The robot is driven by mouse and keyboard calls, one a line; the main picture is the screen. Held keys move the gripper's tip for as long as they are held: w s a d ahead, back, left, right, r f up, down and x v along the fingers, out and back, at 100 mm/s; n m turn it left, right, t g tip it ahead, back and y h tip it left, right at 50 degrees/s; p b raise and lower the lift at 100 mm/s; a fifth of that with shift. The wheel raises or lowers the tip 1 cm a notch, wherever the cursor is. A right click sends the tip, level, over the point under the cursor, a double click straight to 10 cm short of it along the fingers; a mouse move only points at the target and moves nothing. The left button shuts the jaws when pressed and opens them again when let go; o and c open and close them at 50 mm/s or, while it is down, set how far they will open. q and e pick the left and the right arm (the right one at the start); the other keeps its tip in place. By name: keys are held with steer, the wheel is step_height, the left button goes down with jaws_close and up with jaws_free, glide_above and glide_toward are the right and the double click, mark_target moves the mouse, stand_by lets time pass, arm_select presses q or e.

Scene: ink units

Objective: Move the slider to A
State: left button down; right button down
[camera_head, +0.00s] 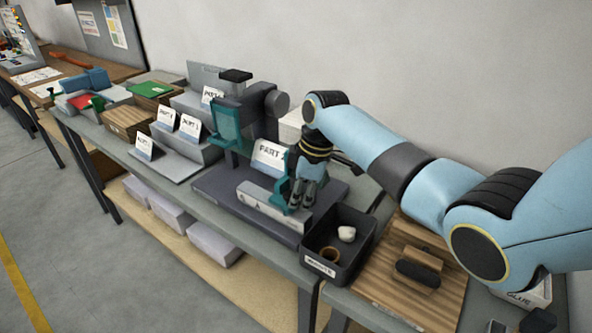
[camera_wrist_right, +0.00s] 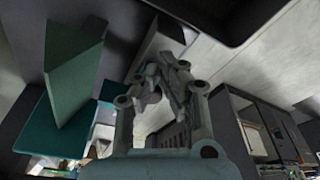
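My right gripper (camera_head: 301,204) points down at the right end of the light grey front panel (camera_head: 262,204) on the dark machine base. Its two fingers are close together, and I cannot tell whether anything is between them. The wrist view also shows the right gripper's fingers (camera_wrist_right: 172,88) close together near a pale grey surface. I cannot make out a slider knob or a letter A; the gripper covers the panel's right end. A teal guard (camera_head: 279,192) stands just left of the gripper. My left gripper is out of view.
Another teal guard (camera_head: 226,124) stands at the machine's left, and a PART card (camera_head: 268,156) is behind the panel. A black bin (camera_head: 318,266) holding a white lump and a ring is close in front of the gripper. A wooden board (camera_head: 384,297) lies right of it.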

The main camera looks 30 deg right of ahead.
mark_target(279, 199)
steer(key=shift+w+a+b, duration=0.35)
steer(key=shift+w+b, duration=0.2)
steer(key=shift+w, duration=0.25)
steer(key=shift+w+a+b, duration=0.3)
steer(key=shift+w+b, duration=0.2)
steer(key=shift+w, duration=0.3)
steer(key=shift+w+a+b, duration=0.35)
steer(key=shift+w+b, duration=0.2)
steer(key=shift+w, duration=0.25)
steer(key=shift+w+a+b, duration=0.3)
steer(key=shift+w+b, duration=0.3)
steer(key=shift+w, duration=0.1)
steer(key=shift+w+a+b, duration=0.25)
steer(key=shift+w+b, duration=0.35)
steer(key=shift+w, duration=0.1)
steer(key=shift+s+d+r+p, duration=0.2)
steer(key=shift+s+p, duration=0.4)
steer(key=shift+p, duration=0.5)
step_height(279, 199, up, 7)
steer(key=p, duration=0.7)
steer(key=shift+f, duration=0.2)
